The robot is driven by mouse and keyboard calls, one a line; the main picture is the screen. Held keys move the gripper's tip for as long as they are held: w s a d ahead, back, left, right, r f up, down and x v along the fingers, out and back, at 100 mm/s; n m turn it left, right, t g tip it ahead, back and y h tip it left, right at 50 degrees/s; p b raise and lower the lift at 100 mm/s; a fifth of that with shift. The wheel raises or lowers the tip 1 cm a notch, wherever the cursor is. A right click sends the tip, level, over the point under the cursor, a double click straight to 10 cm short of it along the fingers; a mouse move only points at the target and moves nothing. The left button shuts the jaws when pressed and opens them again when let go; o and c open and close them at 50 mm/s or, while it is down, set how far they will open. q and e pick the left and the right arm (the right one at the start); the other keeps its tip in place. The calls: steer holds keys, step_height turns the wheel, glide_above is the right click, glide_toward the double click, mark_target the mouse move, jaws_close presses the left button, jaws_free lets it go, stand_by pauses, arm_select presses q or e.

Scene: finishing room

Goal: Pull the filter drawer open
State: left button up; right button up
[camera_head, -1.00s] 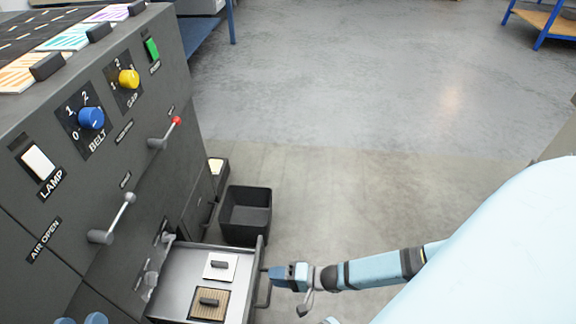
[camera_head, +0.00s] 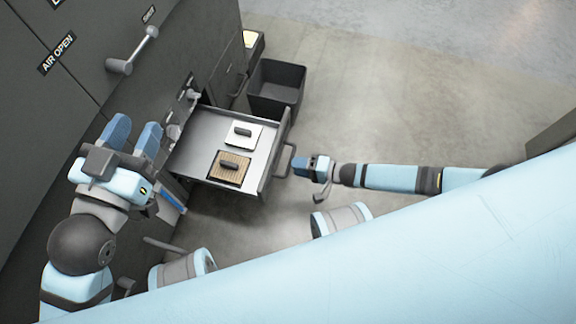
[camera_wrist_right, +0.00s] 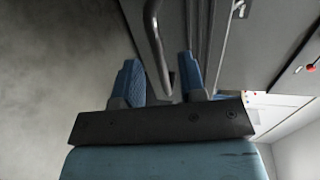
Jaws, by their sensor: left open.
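The filter drawer (camera_head: 184,160) stands pulled out of the dark machine. My left gripper (camera_head: 134,130) is open and empty, left of the drawer near the machine front.
A black open bin (camera_head: 277,90) stands on the floor behind the drawer. The floor (camera_head: 400,110) to the right is clear.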

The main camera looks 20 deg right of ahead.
mark_target(288, 165)
steer(key=shift+b+x, duration=0.55)
steer(key=shift+x, duration=1.45)
jaws_close()
